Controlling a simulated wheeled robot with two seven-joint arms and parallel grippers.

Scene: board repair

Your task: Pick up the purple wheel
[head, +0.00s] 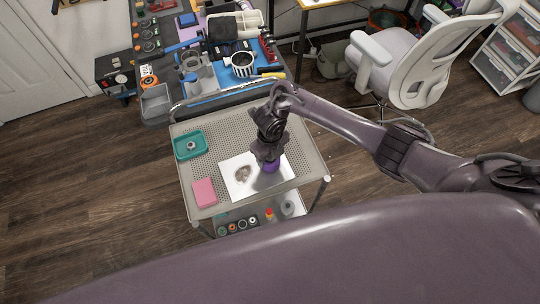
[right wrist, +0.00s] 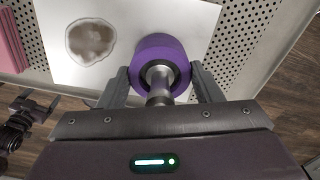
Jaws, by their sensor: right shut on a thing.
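The purple wheel (right wrist: 163,50) has a metal hub and sits between the two fingers of my right gripper (right wrist: 160,85) in the right wrist view. The fingers are shut on it. In the head view the purple wheel (head: 270,165) shows just below my right gripper (head: 268,155), over the right part of a white sheet (head: 240,188) on the cart. I cannot tell whether the wheel touches the sheet. My left gripper is not in view.
The perforated cart top (head: 222,133) also holds a teal tray (head: 178,156) with a small ring-shaped part and a pink block (head: 204,192). The sheet has a brown stain (head: 243,174). Several small parts lie on the lower shelf. A cluttered workbench (head: 160,118) stands behind; a chair (head: 400,80) is at right.

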